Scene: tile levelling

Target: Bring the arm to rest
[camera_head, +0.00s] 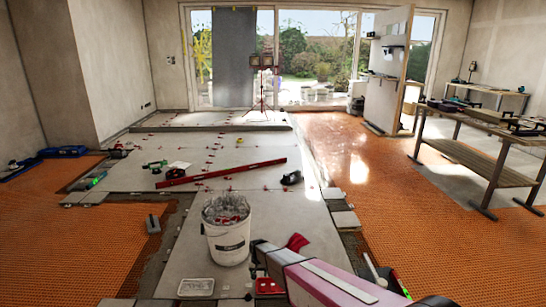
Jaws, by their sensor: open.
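A long pink and white body with dark ends (322,283) reaches in from the bottom edge, right of centre.
A white bucket (228,244) full of clear and red pieces stands on the grey tiles. A red level (221,173) lies behind it. A white tray (195,287) is in front. A workbench (488,150) stands right. Orange matting (420,235) is mostly clear.

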